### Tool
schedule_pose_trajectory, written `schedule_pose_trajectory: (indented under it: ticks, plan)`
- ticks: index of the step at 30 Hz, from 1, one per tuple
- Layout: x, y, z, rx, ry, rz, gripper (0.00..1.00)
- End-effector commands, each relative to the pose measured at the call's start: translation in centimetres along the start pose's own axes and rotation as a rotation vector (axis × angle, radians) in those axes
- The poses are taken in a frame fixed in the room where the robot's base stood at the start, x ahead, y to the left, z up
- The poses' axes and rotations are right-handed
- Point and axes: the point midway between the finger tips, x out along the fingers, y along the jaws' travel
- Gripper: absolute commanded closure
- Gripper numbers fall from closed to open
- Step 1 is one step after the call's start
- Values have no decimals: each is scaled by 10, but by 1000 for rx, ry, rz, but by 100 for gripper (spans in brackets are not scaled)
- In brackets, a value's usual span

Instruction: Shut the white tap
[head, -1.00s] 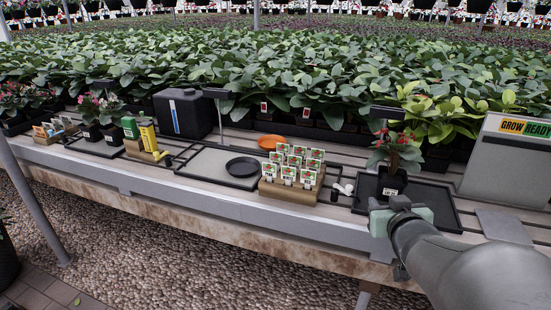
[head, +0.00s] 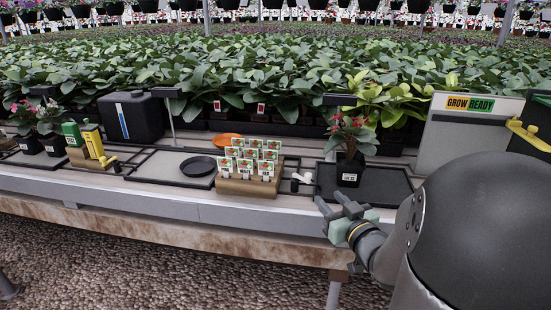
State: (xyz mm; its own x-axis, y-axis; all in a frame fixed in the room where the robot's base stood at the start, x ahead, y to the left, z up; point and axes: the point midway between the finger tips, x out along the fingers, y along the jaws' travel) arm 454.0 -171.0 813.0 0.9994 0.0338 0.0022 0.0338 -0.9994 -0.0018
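The small white tap (head: 303,177) stands near the table's front edge, between the wooden block of seed labels and the black tray with the potted red-flowered plant. It has a white handle and a dark body. Its exact handle angle is too small to tell. My gripper (head: 331,201) is in front of the table edge, to the right of and lower in the picture than the tap. Its two fingers point up and to the left with a gap between them. It is open and empty, and does not appear to touch the tap.
The wooden label block (head: 246,188) stands close to the left of the tap. The potted plant (head: 351,150) sits in a black tray (head: 391,185) on the right. A yellow tap (head: 104,160), a black tank (head: 133,118) and a black dish (head: 198,166) are further left.

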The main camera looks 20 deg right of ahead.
Motion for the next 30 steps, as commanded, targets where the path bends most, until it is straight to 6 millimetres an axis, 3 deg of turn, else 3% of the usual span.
schedule_pose_trajectory:
  ticks: [1, 11, 13, 21, 30]
  plan:
    - [4, 0, -8, 7, -5, 0, 61]
    - [37, -1, -6, 6, -6, 3, 61]
    - [52, -1, 2, -2, -1, 2, 61]
    - [103, 0, 2, -1, -1, 5, 61]
    - [124, 0, 2, -2, -3, 5, 61]
